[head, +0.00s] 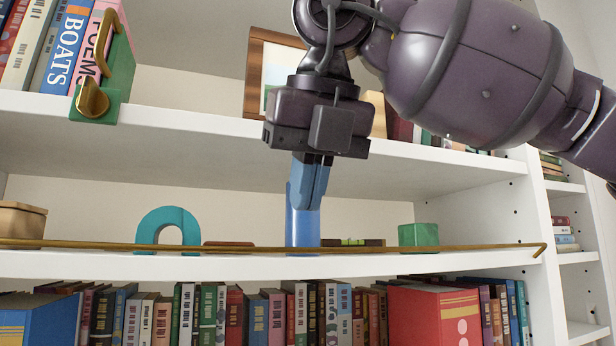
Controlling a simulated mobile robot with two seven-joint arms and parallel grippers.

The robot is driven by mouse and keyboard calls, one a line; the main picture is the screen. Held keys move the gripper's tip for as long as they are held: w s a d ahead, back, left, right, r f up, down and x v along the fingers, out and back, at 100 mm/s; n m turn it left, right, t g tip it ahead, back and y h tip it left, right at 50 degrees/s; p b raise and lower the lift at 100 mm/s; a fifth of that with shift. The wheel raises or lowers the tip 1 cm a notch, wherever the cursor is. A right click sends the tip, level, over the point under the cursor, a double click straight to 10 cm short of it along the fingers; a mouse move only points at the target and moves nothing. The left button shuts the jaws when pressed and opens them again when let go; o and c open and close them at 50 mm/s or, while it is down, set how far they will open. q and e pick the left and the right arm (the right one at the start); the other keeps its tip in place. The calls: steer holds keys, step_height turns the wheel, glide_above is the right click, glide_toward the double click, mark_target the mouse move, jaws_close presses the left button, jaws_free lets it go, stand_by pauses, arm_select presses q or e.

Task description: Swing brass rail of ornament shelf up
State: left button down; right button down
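The brass rail (460,247) runs along the front of the middle shelf (400,265), low and close to the shelf board. Its right end bends down near the right side panel. My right gripper (307,205) comes down from above at the centre, with bluish fingers pointing down. A blue upright object (302,230) stands behind the rail directly below the fingertips. Whether the fingers touch or hold it, and how far apart they are, I cannot tell. My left gripper is not in view.
On the middle shelf, behind the rail, are a teal arch (166,224), a tan box (22,221) and a green block (418,236). A framed picture (262,75) and a green bookend (115,70) stand on the upper shelf. Books fill the lower shelf.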

mark_target(296, 248)
steer(key=b+x, duration=0.3)
steer(key=x, duration=0.4)
steer(key=shift+r, duration=0.1)
steer(key=shift+s, duration=0.1)
steer(key=shift+w, duration=0.3)
